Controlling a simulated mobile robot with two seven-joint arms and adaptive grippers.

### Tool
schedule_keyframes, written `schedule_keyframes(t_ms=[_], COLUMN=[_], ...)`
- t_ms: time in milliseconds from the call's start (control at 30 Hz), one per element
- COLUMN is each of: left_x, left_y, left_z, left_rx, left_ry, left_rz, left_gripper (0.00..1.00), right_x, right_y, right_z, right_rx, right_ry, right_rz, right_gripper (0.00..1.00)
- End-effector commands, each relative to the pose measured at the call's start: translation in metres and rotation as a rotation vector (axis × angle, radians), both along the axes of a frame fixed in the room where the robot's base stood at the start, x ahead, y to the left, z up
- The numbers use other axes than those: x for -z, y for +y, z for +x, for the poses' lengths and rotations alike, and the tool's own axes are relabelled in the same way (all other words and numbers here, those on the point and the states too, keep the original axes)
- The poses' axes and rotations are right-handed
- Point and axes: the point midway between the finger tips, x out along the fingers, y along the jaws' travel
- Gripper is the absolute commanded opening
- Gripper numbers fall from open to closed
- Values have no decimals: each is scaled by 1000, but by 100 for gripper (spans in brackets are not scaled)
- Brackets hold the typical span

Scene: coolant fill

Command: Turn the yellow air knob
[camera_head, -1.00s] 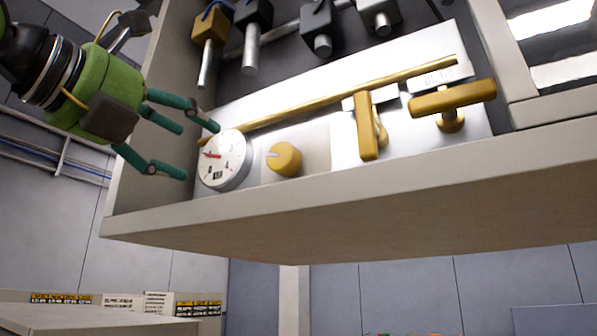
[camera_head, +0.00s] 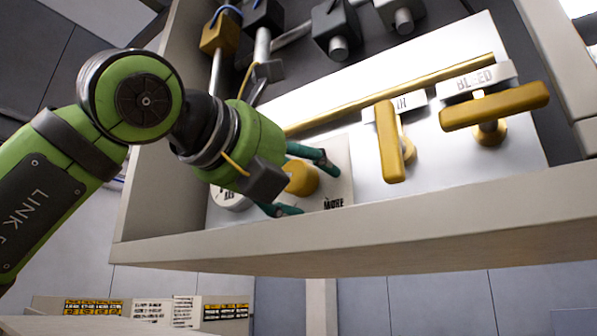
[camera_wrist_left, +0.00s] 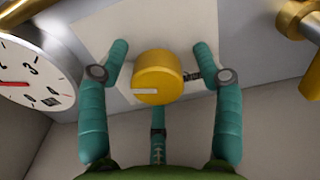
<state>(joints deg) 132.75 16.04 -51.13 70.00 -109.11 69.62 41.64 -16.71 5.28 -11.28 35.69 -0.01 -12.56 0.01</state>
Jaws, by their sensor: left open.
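The round yellow knob (camera_head: 302,178) sits on a pale plate on the panel, right of the gauge, partly hidden by my left gripper. In the left wrist view the knob (camera_wrist_left: 157,72) shows a white pointer line facing left. My left gripper (camera_head: 303,184) is open, with its teal fingers around the knob. In the left wrist view its fingertips (camera_wrist_left: 160,50) stand on either side of the knob, with gaps visible; a third finger is below. The right finger is close to the knob, and contact cannot be told. My right gripper is not in view.
A white gauge with a red needle (camera_wrist_left: 25,75) is left of the knob. A yellow lever (camera_head: 391,140) and a yellow bar handle labelled BLEED (camera_head: 495,105) stand to the right. A brass pipe (camera_head: 400,92) runs above. The cabinet's front ledge (camera_head: 350,230) lies below.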

Motion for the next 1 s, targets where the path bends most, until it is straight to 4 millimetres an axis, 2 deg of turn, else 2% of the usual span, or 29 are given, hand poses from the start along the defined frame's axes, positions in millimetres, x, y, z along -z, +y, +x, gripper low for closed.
schedule_keyframes(t_ms=[67,100,167,200,233,533,767,1000], left_x=[0,0,0,0,0,0,0,-1], left_y=[1,1,1,1,1,1,1,1], left_z=[0,0,0,0,0,0,0,0], left_rx=[0,0,0,0,0,-1,-2,-1], left_ry=[-1,-1,-1,-1,-1,-7,-56,-165], left_rz=[-1,-1,-1,-1,-1,10,77,228], left_gripper=[66,58,34,18,10,10,10,10], right_x=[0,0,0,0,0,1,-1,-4], right_y=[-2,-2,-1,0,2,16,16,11], right_z=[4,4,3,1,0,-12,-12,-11], right_rx=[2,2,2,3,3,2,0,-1], right_ry=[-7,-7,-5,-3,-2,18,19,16], right_rz=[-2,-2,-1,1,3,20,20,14], right_gripper=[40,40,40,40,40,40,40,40])
